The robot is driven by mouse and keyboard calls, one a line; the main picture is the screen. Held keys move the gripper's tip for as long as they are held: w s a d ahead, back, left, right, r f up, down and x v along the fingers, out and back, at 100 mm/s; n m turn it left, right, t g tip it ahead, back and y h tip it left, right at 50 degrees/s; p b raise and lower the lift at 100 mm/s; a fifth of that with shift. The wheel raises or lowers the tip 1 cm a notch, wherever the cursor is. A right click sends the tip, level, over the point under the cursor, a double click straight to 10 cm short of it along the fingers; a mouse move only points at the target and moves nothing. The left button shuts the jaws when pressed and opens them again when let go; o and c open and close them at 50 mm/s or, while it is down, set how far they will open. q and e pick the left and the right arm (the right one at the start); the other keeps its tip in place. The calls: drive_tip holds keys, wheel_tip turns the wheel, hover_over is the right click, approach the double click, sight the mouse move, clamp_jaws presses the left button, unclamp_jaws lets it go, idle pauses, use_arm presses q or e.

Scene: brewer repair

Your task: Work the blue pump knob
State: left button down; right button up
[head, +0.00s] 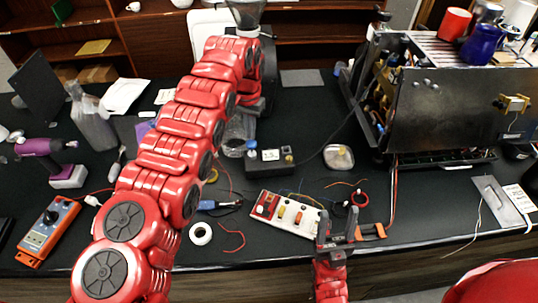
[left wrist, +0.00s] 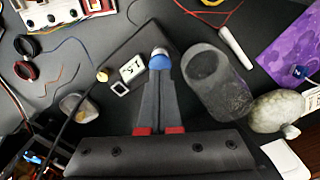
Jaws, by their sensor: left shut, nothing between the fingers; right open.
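The blue pump knob (head: 251,145) sits on the left end of a small black box (head: 278,165) with a white label, at the middle of the bench. In the left wrist view the blue knob (left wrist: 159,60) shows right at the tips of my left gripper (left wrist: 158,70). Its two fingers are together with nothing between them; I cannot tell whether they touch the knob. In the head view my left gripper (head: 250,112) points down above and behind the knob. My right gripper (head: 336,238) is open and empty near the bench's front edge.
A white switch panel (head: 287,214) with loose wires lies in front of the box. A clear jar (head: 236,135) stands left of the knob. The steel brewer (head: 440,105) fills the right back. An orange meter (head: 47,231) and a purple drill (head: 45,147) lie at the left.

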sight(251, 143)
use_arm(q)
drive_tip(key=shift+f, duration=0.2)
drive_tip(key=shift+f+b, duration=1.4)
drive_tip(key=shift+f, duration=1)
drive_tip(key=shift+r+p, duration=0.45)
drive_tip(key=shift+r, duration=2.15)
drive_tip(key=shift+f, duration=0.25)
drive_tip(key=shift+f+b, duration=0.85)
drive_tip(key=shift+f, duration=0.15)
drive_tip(key=shift+s+f+b, duration=0.15)
drive_tip(key=shift+f+b, duration=0.7)
drive_tip(key=shift+f, duration=0.5)
drive_tip(key=shift+w+r+p, duration=0.2)
drive_tip(key=shift+r+p, duration=0.9)
drive_tip(key=shift+r, duration=1.35)
